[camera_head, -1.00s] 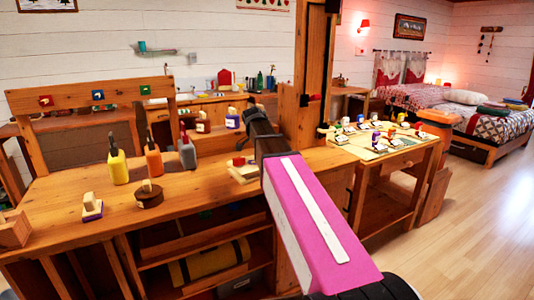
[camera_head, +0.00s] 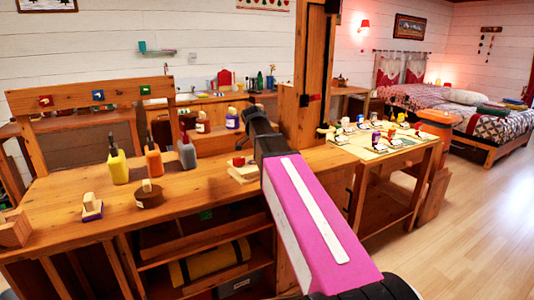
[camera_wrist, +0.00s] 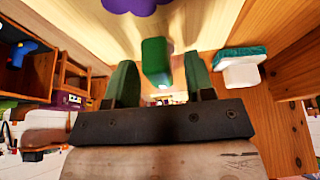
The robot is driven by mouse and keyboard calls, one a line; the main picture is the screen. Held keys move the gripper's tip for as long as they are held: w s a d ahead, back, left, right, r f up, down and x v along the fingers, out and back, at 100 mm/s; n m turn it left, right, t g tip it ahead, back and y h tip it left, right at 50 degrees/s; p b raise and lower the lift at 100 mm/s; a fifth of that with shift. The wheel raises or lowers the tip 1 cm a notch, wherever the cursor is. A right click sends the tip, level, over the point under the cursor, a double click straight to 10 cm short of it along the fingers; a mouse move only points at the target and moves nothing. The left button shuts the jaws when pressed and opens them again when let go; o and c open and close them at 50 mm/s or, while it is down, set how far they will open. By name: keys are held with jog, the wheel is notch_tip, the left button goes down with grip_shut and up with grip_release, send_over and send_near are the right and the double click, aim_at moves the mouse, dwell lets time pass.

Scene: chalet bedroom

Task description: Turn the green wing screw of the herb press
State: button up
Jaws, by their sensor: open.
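In the wrist view my gripper (camera_wrist: 161,85) is open, with one green-tinted finger on each side. A green block-like piece (camera_wrist: 156,62) shows between and beyond the fingertips and looks like the green wing screw. I cannot tell whether the fingers touch it. In the head view my gripper (camera_head: 255,112) is small and dark, beside a wooden post and box (camera_head: 289,115) that may belong to the herb press. The green screw is not clear there.
In the wrist view a purple piece (camera_wrist: 135,4) is at the top and a teal-topped white piece (camera_wrist: 241,66) at the right. Open floor (camera_head: 470,230) lies at the right.

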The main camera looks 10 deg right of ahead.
jog(key=v, duration=1)
jog(key=shift+r, duration=0.25)
jog(key=shift+s+f, duration=0.1)
